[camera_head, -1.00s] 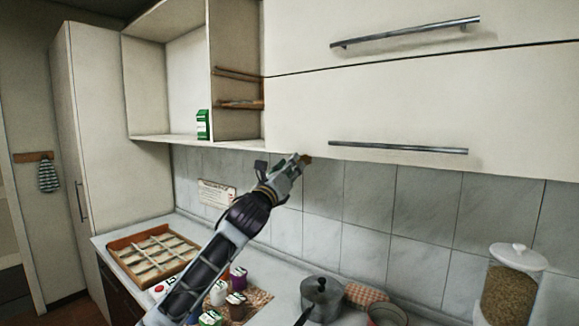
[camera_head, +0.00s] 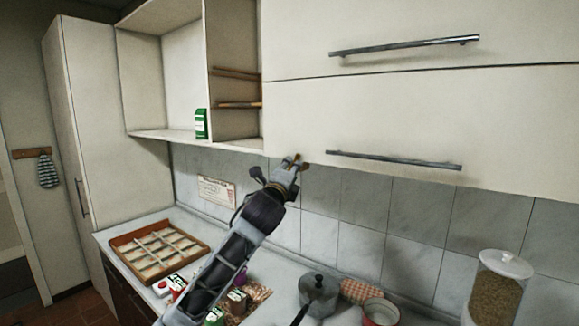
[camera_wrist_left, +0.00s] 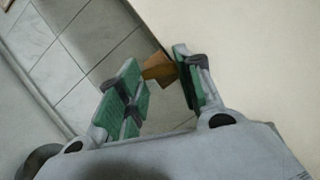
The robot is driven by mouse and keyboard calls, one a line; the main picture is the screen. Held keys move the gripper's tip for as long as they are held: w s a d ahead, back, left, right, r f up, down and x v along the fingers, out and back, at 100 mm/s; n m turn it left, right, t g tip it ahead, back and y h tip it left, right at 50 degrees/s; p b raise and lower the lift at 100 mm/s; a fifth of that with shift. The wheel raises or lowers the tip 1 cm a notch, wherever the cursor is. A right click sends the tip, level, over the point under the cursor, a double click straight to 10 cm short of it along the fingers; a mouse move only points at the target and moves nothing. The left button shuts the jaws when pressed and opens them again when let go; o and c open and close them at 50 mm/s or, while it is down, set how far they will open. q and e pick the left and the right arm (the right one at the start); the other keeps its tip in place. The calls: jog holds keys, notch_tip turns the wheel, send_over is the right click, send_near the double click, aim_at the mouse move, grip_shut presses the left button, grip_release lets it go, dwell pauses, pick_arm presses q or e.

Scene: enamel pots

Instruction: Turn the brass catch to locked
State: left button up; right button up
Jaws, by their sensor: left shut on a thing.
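The brass catch (camera_head: 298,156) sits at the lower left corner of the lower cabinet door, small and mostly covered by my fingers in the head view. In the left wrist view the brass catch (camera_wrist_left: 158,69) shows as a tan piece between the green finger pads, against the cabinet's edge. My left gripper (camera_head: 297,163) reaches up to it from below and is shut on it; it also shows in the left wrist view (camera_wrist_left: 160,82). Which way the catch points is hard to tell. My right gripper is in neither view.
The lower cabinet door (camera_head: 400,130) has a metal bar handle (camera_head: 393,160). An open shelf with a green carton (camera_head: 201,123) is to the left. Below, the counter holds a divided wooden tray (camera_head: 160,250), a grey pot (camera_head: 318,292), and a glass jar (camera_head: 496,290).

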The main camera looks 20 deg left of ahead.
pick_arm(q)
jog(key=shift+r+n+g+y+p, duration=0.15)
jog(key=shift+n+g+p, duration=0.2)
jog(key=shift+n, duration=0.75)
jog(key=shift+n+g+y+p, duration=0.15)
jog(key=shift+n+g, duration=0.3)
jog(key=shift+n, duration=0.65)
jog(key=o, duration=1)
jog(key=shift+s, duration=0.2)
